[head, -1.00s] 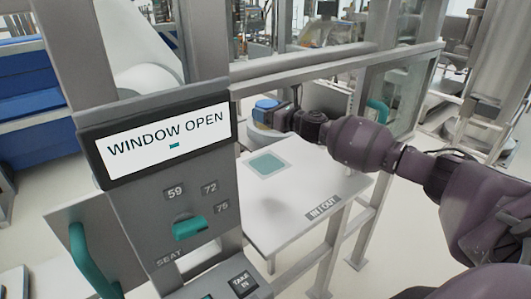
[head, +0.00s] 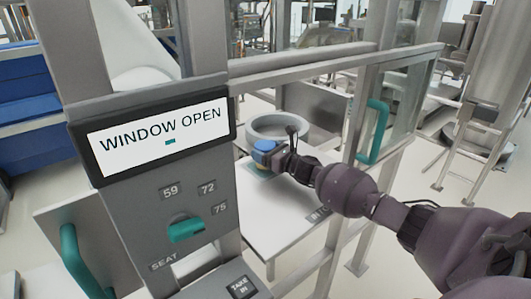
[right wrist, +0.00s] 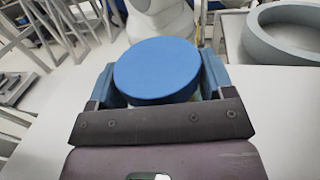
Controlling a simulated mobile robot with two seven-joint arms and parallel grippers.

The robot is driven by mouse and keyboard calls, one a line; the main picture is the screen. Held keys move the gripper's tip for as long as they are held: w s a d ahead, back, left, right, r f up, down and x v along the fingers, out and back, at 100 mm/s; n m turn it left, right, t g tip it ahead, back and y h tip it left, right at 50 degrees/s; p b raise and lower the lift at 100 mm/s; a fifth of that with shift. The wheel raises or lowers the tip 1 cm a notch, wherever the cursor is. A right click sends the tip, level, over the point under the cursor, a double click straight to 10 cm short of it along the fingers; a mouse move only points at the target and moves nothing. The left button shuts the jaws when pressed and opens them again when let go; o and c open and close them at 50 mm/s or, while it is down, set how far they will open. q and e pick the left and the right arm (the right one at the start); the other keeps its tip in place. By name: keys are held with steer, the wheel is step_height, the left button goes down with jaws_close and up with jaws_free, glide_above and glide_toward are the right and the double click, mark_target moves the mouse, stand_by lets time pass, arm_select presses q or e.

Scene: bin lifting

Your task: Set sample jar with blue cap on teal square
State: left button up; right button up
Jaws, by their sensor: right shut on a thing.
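The sample jar's round blue cap (head: 264,146) shows in the head view at the end of my right arm, over the teal square (head: 257,171). The jar and gripper hide most of the square. My right gripper (head: 272,157) is shut on the jar. In the right wrist view the blue cap (right wrist: 157,70) sits between the two fingers and hides most of the jar body. The jar looks about upright. I cannot tell whether its base touches the square. My left gripper is not in view.
The white shelf (head: 270,215) carries a grey ring (head: 280,124) just behind the jar. A metal frame and raised rail stand around the shelf, with a teal handle (head: 374,131) at right. A panel (head: 160,140) reading "WINDOW OPEN" stands at left front.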

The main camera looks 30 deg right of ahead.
stand_by(0.3)
steer(key=o, duration=0.7)
steer(key=shift+f, duration=0.2)
steer(key=shift+c, duration=0.2)
steer(key=o, duration=0.4)
steer(key=shift+o, duration=0.2)
steer(key=shift+r, duration=0.15)
steer(key=shift+s+r, duration=0.1)
steer(key=shift+s+d+p, duration=0.1)
steer(key=shift+s+p, duration=0.25)
steer(key=shift+p, duration=0.05)
steer(key=p+v, duration=0.3)
steer(key=v, duration=0.2)
steer(key=shift+s, duration=0.1)
steer(key=p+v, duration=0.1)
steer(key=v, duration=0.4)
steer(key=shift+s+p, duration=0.2)
steer(key=shift+p, duration=0.15)
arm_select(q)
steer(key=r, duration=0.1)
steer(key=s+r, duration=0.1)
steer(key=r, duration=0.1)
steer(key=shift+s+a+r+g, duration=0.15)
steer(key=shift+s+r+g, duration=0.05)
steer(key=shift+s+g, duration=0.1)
arm_select(e)
steer(key=shift+s+d, duration=0.15)
steer(key=shift+s, duration=0.1)
